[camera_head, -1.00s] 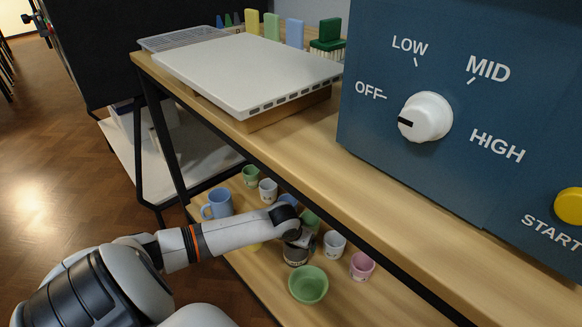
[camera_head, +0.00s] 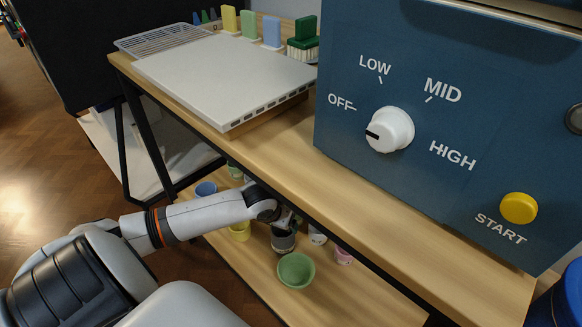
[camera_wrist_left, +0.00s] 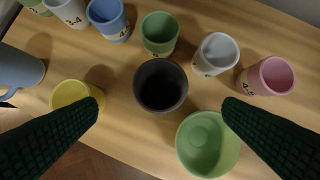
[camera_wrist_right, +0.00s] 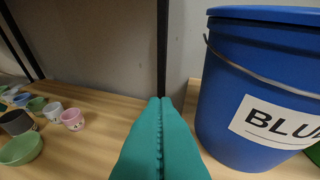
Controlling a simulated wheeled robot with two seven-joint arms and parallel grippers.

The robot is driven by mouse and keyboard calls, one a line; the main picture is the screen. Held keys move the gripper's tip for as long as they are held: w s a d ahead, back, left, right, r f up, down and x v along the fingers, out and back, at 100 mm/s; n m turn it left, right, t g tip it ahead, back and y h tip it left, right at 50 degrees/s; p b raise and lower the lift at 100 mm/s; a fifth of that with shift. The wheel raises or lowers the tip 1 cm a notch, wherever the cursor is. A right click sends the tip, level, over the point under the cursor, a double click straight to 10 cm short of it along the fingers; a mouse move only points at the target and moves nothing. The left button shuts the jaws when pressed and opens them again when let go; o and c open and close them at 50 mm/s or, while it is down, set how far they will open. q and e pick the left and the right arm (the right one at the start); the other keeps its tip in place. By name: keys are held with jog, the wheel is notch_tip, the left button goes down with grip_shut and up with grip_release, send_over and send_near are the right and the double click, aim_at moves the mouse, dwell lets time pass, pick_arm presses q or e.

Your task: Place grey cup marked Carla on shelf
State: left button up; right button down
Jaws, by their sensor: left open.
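A dark grey cup (camera_head: 283,241) stands upright on the lower shelf (camera_head: 335,293); no name on it is readable. It also shows in the left wrist view (camera_wrist_left: 161,85), seen from above and empty. My left gripper (camera_wrist_left: 161,104) is open above the shelf, its dark green fingers apart on either side of the cup, not visibly touching it. In the head view the left gripper (camera_head: 288,220) is small and partly hidden by the upper board, just above the cup. My right gripper (camera_wrist_right: 160,100) shows teal fingers pressed together, with nothing between them.
A green bowl (camera_wrist_left: 208,143) sits close to the grey cup. Yellow (camera_wrist_left: 77,98), green (camera_wrist_left: 159,34), white (camera_wrist_left: 216,54) and pink (camera_wrist_left: 266,77) cups stand around it. The upper board (camera_head: 300,165) overhangs. A blue bucket (camera_wrist_right: 250,90) stands near my right gripper.

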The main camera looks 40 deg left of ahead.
pick_arm(q)
jog(key=s+d+r+m+t+h, duration=0.1)
jog(key=s+d+m+t+h, duration=0.2)
jog(key=d, duration=1.2)
jog(key=s+d+r+m+t, duration=0.1)
jog(key=d+r+t, duration=0.2)
jog(key=r, duration=0.3)
jog(key=s+d+r+m+t+h, duration=0.1)
jog(key=d+r+m+t, duration=0.1)
jog(key=r, duration=0.5)
jog(key=shift+d+r+t, duration=0.3)
jog(key=shift+d+t, duration=0.2)
jog(key=shift+d, duration=0.3)
